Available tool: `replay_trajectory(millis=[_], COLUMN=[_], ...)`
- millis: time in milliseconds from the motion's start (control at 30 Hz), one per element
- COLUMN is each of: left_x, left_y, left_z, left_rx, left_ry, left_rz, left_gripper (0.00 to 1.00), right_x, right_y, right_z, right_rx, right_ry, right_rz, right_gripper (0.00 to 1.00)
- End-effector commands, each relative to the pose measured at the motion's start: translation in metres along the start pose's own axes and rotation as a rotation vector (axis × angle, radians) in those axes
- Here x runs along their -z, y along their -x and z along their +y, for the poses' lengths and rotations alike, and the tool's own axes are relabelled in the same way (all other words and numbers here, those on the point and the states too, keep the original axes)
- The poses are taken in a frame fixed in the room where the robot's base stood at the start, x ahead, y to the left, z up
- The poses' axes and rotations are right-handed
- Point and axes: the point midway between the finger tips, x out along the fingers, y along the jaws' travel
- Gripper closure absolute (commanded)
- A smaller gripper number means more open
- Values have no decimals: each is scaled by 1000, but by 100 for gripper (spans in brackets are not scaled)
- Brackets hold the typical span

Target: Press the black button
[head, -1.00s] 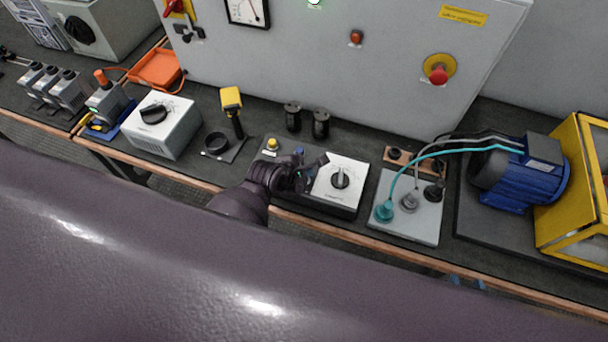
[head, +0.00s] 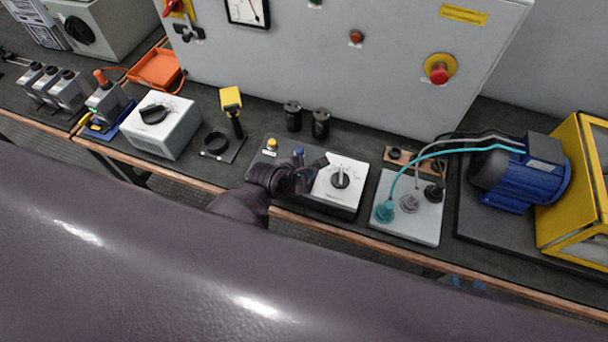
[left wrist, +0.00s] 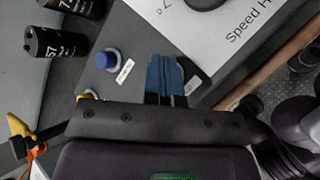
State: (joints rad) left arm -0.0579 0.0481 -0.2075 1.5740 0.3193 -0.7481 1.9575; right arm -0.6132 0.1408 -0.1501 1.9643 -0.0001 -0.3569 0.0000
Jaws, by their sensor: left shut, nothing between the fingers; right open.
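My left gripper (head: 312,170) is shut and empty, low over the dark button panel (head: 262,159) on the bench. Its fingers (left wrist: 165,77) also show in the left wrist view. A yellow button (head: 272,144) and a blue button (head: 299,153) stand on the panel behind the gripper. In the left wrist view the blue button (left wrist: 107,60) is left of the fingers, clear of them. I cannot make out the black button; a small white label (left wrist: 193,85) shows beside the fingers, which cover the spot next to it. Contact cannot be judged. My right gripper is not in view.
A white dial box (head: 343,183) stands just right of the gripper. Two black capacitors (head: 293,116) (head: 320,123) stand behind. A socket plate with cables (head: 420,225) and a blue motor (head: 515,180) are further right. A grey cabinet (head: 380,75) closes the back.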

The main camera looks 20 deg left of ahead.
Motion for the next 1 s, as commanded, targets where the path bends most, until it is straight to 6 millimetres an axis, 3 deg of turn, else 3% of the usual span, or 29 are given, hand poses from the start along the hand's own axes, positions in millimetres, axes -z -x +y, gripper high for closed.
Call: replay_trajectory(millis=[1000], left_x=[-2], left_y=[4], left_z=[2], left_rx=[2], left_ry=[0], left_rz=[2], left_gripper=[100], right_x=[4], right_y=[3], right_z=[0], right_rx=[0], right_ry=[0], right_rz=[0], right_gripper=[57])
